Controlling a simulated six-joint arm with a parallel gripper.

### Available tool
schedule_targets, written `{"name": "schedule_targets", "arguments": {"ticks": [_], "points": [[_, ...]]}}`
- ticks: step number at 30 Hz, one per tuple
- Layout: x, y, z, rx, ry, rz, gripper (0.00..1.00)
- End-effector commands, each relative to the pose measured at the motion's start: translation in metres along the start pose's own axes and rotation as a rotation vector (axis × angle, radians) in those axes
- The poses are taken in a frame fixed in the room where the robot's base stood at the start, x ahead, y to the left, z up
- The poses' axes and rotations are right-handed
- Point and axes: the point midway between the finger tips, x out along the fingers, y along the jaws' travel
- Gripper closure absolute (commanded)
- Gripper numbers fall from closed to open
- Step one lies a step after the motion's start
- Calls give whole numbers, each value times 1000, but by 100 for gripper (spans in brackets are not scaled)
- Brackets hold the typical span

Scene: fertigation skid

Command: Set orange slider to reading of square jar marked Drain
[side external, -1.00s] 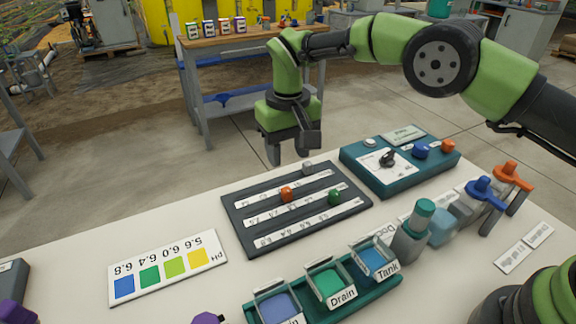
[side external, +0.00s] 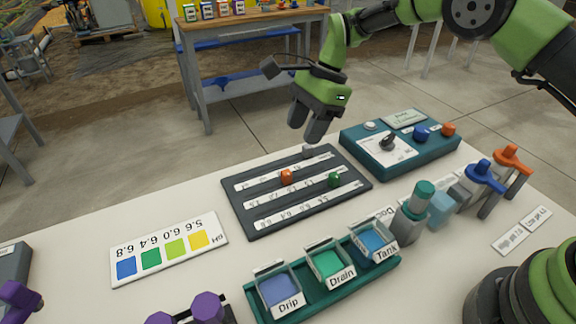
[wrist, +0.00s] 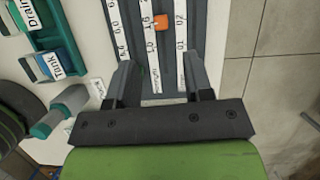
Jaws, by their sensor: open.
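The orange slider (side external: 287,177) sits in the middle slot of a dark slider panel (side external: 236,222), left of centre; it also shows in the wrist view (wrist: 161,21). The square jar marked Drain (side external: 327,265) holds green liquid, between the jars marked Drip (side external: 278,291) and Tank (side external: 373,243). A pH chart (side external: 170,247) has blue at 6.8, green at 6.4, yellow-green at 6.0 and yellow at 5.6. The Drain liquid looks closest to the green swatch. My gripper (side external: 305,133) is open and empty above the panel's far side. In the wrist view its fingers (wrist: 156,62) are apart, with the orange slider beyond them.
A green slider (side external: 334,180) and a grey slider (side external: 308,151) sit in the panel's other slots. A teal control box (side external: 425,160) with knobs stands right of the panel. A teal-capped bottle (side external: 413,213) and blue and orange valve handles (side external: 484,174) stand at the right.

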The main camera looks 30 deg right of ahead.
Motion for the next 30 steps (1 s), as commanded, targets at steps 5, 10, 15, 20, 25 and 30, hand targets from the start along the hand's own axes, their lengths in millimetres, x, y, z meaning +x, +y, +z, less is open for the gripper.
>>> {"name": "schedule_targets", "arguments": {"ticks": [5, 10, 15, 20, 25, 30], "points": [[11, 0, -2, 74, -15, -3, 53], [41, 0, -1, 69, -14, -2, 53], [72, 0, -1, 67, -14, -3, 53], [92, 0, 0, 66, -14, -5, 53], [98, -1, 0, 67, -15, -6, 53], [98, -1, 0, 66, -15, -7, 53]]}}
